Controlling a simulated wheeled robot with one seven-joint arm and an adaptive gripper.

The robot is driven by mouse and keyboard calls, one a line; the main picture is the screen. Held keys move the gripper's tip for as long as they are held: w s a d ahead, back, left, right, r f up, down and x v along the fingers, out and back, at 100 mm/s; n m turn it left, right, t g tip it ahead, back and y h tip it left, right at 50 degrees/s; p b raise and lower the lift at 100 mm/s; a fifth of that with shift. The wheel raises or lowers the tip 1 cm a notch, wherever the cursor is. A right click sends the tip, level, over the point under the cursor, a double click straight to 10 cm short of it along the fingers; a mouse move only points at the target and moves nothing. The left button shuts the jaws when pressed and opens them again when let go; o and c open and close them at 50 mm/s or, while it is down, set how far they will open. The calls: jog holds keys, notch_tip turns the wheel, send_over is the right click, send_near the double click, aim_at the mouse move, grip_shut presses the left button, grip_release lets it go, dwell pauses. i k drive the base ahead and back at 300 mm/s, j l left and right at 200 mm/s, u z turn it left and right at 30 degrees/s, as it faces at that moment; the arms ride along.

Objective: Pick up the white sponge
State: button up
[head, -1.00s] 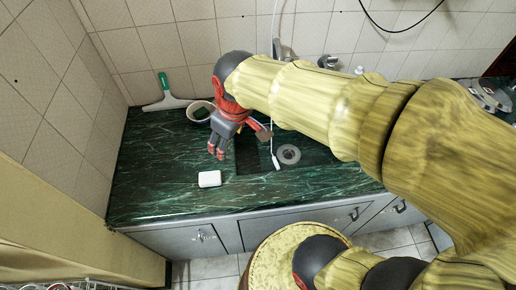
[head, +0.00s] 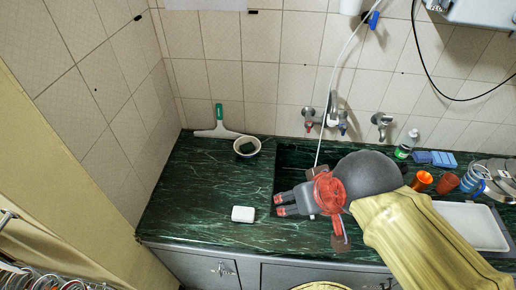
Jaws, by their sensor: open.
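The white sponge (head: 243,214) lies flat on the dark green marble counter (head: 190,205), left of the sink and near the front edge. My gripper (head: 277,204) is just to the right of the sponge, its red and grey fingers pointing left toward it. The fingers are apart and hold nothing. A small gap of counter shows between the fingertips and the sponge. How high the fingers are above the counter is hard to tell.
Behind the sponge stand a bowl (head: 247,146) with a dark item and a green-handled squeegee (head: 219,122). The sink (head: 292,157) is partly hidden by my arm. Orange cups (head: 421,181), blue sponges (head: 435,158) and a white tray (head: 470,226) are at right. The counter left of the sponge is clear.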

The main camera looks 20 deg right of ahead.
aim_at(240, 214)
jog(key=i+j+u, duration=0.1)
jog(key=j+u, duration=0.2)
jog(key=u, duration=0.15)
jog(key=i+j+u, duration=0.15)
jog(key=j+u, duration=0.15)
jog(key=u, duration=0.15)
